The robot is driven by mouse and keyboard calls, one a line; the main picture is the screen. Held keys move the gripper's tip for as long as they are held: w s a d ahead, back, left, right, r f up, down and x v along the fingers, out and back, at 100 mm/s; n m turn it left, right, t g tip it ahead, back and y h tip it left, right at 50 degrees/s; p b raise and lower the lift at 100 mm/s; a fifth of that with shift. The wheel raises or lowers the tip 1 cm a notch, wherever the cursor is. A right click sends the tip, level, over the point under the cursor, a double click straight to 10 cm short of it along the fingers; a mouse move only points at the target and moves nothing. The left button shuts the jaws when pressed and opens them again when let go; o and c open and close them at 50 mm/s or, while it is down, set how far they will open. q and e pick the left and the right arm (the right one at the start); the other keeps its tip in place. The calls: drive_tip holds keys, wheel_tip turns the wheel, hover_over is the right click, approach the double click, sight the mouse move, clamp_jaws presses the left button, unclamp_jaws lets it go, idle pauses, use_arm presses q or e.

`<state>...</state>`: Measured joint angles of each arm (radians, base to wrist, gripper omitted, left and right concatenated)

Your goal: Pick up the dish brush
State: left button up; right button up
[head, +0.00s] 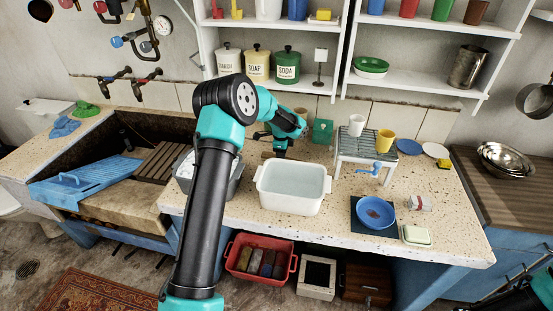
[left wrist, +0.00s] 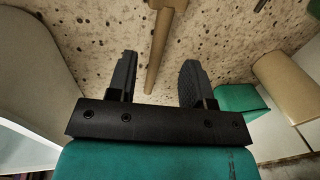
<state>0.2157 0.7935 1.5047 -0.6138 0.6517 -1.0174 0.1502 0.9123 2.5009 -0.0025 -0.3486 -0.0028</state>
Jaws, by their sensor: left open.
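A wooden handle (left wrist: 157,50), which looks like the dish brush, lies on the speckled counter in the left wrist view. Its wider part runs out of the top edge, so I cannot see bristles. My left gripper (left wrist: 158,80) is open, with one finger on each side of the handle's near end in the picture; I cannot tell how far above it they are. In the head view my left gripper (head: 279,154) is over the counter behind the white basin, and my own arm hides part of that area.
The white basin (head: 292,209) stands just in front of the left gripper. A green block-like item (head: 322,131) and a wire rack with cups (head: 366,146) are to its right. A stone sink (head: 115,185) lies left. Shelves with canisters (head: 288,66) rise behind.

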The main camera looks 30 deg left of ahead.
use_arm(q)
drive_tip(key=f, duration=0.4)
drive_tip(key=shift+w+a+f, duration=0.1)
drive_tip(key=shift+w+a, duration=0.05)
drive_tip(key=shift+w, duration=0.15)
clamp_jaws()
idle(0.4)
